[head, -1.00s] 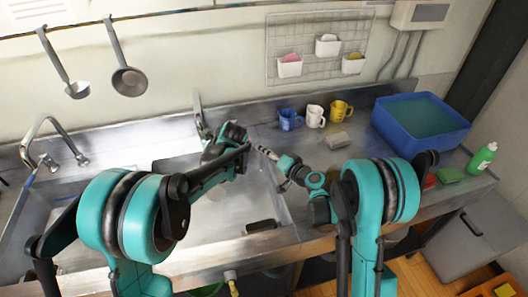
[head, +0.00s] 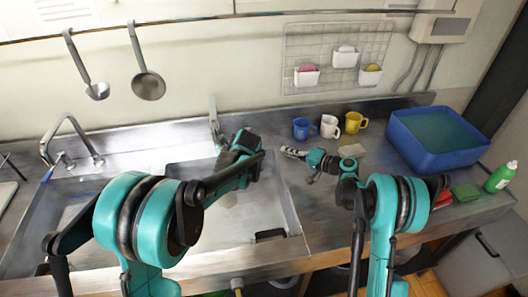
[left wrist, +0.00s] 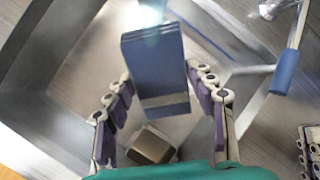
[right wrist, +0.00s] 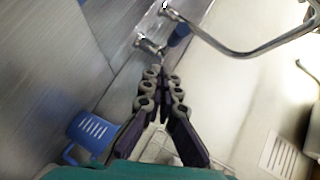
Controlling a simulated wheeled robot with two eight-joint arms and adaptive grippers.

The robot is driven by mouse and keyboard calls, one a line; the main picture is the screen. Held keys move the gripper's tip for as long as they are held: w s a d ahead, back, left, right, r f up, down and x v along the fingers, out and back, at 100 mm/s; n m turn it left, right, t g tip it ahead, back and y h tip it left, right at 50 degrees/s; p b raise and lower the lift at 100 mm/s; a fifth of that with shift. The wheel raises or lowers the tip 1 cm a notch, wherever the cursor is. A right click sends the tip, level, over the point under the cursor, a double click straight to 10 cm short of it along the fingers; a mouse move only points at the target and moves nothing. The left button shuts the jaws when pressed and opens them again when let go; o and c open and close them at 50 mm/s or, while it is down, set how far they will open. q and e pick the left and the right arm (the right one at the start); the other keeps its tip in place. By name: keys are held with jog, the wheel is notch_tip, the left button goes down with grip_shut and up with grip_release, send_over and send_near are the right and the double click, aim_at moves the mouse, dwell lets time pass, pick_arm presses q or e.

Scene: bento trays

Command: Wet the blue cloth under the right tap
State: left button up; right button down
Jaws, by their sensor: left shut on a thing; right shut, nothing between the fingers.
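The blue cloth (left wrist: 155,70) is a folded stack with a pale stripe, held between the fingers of my left gripper (left wrist: 162,108) over the sink. A bright whitish patch lies at its far end; I cannot tell whether that is running water. In the head view my left gripper (head: 240,150) is near the right tap (head: 214,122), and my arm hides the cloth. The right tap's spout (right wrist: 235,45) and blue handle (right wrist: 180,35) show in the right wrist view. My right gripper (head: 292,153) is shut and empty, to the right of the tap above the counter.
The left tap (head: 60,140) stands at the sink's left. Blue, white and yellow mugs (head: 302,128) line the back counter. A blue basin of water (head: 440,152), a green sponge (head: 466,193) and a green bottle (head: 501,177) are at the right. The front counter edge is close.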

jog(key=w+d+r+n+g+y, duration=0.1)
jog(key=w+d+g+y, duration=0.15)
jog(key=d, duration=0.35)
jog(key=a+f, duration=0.1)
jog(key=a, duration=1.1)
jog(key=shift+a+f+g, duration=0.25)
jog(key=shift+f+g, duration=0.1)
jog(key=shift+g, duration=0.1)
